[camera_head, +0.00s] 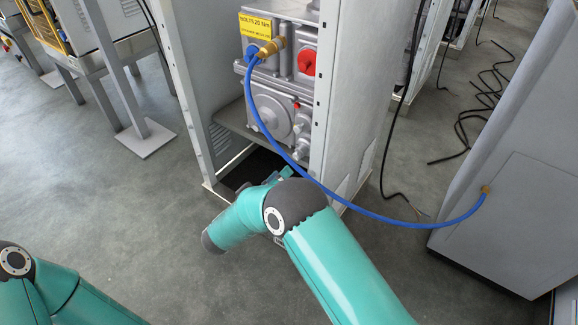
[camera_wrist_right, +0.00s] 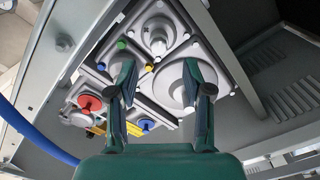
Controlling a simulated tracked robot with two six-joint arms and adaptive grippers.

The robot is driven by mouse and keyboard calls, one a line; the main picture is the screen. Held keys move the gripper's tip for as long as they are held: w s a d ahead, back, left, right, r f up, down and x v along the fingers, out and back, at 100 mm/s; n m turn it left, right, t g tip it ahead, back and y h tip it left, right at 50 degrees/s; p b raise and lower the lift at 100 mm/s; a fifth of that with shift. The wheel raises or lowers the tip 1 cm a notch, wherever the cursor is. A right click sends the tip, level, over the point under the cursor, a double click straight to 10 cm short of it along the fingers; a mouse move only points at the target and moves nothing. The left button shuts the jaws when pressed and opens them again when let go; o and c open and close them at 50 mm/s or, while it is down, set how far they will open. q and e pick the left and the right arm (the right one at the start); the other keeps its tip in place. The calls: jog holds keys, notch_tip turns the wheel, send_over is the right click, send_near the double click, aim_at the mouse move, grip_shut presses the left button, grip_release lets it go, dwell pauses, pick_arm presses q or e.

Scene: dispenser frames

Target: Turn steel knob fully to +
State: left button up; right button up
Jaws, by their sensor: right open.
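The grey dispenser unit (camera_head: 275,112) stands inside a pale cabinet frame. Its front has round grey metal parts; the large disc (camera_head: 272,118) sits low on it. In the right wrist view, a smaller round grey part (camera_wrist_right: 157,36) and a larger one (camera_wrist_right: 172,88) show. I cannot tell which is the steel knob, and no + mark is readable. My right gripper (camera_wrist_right: 163,98) is open and empty, its fingers apart below the unit, the larger round part showing between and behind them. In the head view my forearm mostly hides it. My left gripper is out of view.
A red knob (camera_head: 307,62) and a brass fitting (camera_head: 270,47) with a blue hose (camera_head: 365,211) are on the unit. The hose runs right to a grey cabinet (camera_head: 510,205), passing close by my right arm. Cabinet posts flank the opening. Black cables lie on the floor.

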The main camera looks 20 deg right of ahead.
jog(key=v, duration=0.5)
dwell(0.4)
